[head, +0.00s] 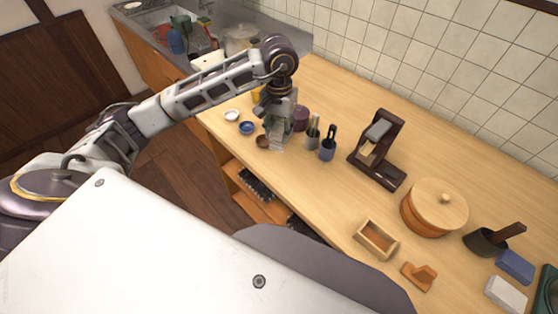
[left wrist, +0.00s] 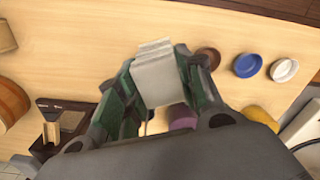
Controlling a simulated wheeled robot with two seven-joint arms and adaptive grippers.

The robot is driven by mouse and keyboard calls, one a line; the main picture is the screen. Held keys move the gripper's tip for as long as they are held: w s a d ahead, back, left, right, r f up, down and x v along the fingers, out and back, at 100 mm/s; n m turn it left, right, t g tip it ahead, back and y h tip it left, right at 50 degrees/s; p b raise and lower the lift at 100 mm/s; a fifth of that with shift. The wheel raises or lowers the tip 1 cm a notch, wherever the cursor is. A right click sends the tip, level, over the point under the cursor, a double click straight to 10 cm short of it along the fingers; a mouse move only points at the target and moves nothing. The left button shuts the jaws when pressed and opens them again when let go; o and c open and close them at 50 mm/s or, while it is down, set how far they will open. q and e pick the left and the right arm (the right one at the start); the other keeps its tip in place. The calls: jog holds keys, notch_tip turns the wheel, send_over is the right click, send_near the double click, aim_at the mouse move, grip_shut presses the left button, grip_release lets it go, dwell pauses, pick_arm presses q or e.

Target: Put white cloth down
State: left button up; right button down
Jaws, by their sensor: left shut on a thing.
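My left gripper (head: 277,138) points down over the wooden counter near its front edge. It is shut on the white cloth (left wrist: 158,75), a folded pale piece that sits between the fingers. In the head view the cloth (head: 278,145) shows small below the fingers. I cannot tell whether its lower edge touches the counter. In the left wrist view my left gripper (left wrist: 150,85) has its green-sided fingers on both sides of the cloth. My right gripper is not in view.
A brown bowl (head: 263,141), a blue bowl (head: 246,128) and a white bowl (head: 231,115) stand left of the gripper. Utensil cups (head: 327,150) and a purple pot (head: 301,118) stand close on its right. A dark wooden stand (head: 378,150) is farther right. Bare counter lies between the cups and a wooden box (head: 377,240).

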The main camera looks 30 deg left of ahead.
aim_at(279, 144)
pick_arm(q)
notch_tip(279, 144, down, 5)
jog(key=shift+r+p, duration=0.1)
jog(key=shift+p, duration=0.25)
jog(key=shift+f, duration=0.65)
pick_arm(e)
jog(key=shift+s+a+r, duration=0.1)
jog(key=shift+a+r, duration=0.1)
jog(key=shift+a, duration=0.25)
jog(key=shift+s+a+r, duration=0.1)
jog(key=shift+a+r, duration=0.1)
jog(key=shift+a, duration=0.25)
pick_arm(q)
jog(key=shift+f, duration=0.1)
